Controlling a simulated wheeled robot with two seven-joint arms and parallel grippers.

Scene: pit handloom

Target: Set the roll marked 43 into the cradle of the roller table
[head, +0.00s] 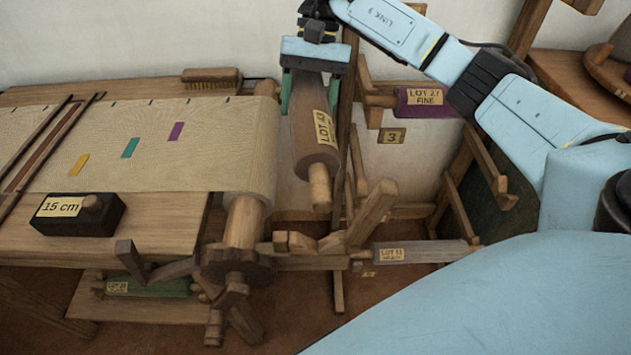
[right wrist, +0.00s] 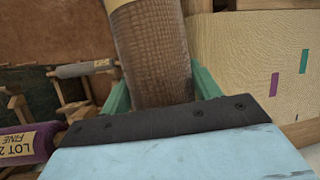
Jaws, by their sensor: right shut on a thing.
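The brown roll labelled LOT 43 (head: 315,135) hangs in my right gripper (head: 309,88), whose green fingers are shut on its upper part. The roll is tilted, and its pale wooden end points down toward the viewer. In the right wrist view the roll (right wrist: 152,55) lies between the green fingers. Below it and slightly right is an angled wooden support (head: 370,212) on a low timber frame, apparently the cradle; the roll is above it and apart from it. My left gripper is not in view.
The loom's cloth beam (head: 245,222) and its toothed wheel (head: 236,263) stand close at left. A purple roll LOT 27 (head: 425,100) rests on wall pegs at right. A grey roll (head: 405,251) lies low. A black 15 cm block (head: 80,214) sits on the table.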

